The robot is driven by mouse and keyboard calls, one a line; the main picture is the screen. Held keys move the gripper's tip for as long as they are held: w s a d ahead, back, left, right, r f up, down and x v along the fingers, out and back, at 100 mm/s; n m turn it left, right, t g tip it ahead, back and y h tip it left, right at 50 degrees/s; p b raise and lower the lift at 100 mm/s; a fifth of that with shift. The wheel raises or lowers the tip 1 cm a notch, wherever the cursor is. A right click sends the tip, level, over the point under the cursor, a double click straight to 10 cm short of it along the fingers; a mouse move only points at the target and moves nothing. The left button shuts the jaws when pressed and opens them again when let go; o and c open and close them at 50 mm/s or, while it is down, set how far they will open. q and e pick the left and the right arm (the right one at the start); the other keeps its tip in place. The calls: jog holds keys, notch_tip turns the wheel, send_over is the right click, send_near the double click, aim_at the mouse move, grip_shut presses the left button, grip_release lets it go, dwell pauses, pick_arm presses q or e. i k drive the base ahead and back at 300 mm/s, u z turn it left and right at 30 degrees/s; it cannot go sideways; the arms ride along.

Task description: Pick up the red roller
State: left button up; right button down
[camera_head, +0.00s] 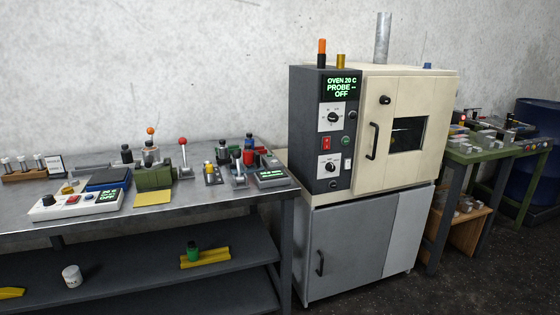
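No gripper of mine shows in this view. I cannot single out the red roller with certainty. A small red object with a dark top (249,157) stands among several small items at the right end of the metal bench (102,220). It is partly hidden by the items around it. A red ball on a thin upright stem (183,142) stands further left on the same bench.
A cream oven (407,90) with a dark control panel stands on a grey cabinet (345,247) right of the bench. The lower shelf holds a white jar (72,276) and a yellow holder (206,259). A green table (490,150) and blue drum (537,113) are far right.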

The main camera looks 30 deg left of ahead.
aim_at(247, 154)
jog(key=z, duration=0.45)
jog(key=i, duration=0.85)
jog(key=z, duration=0.2)
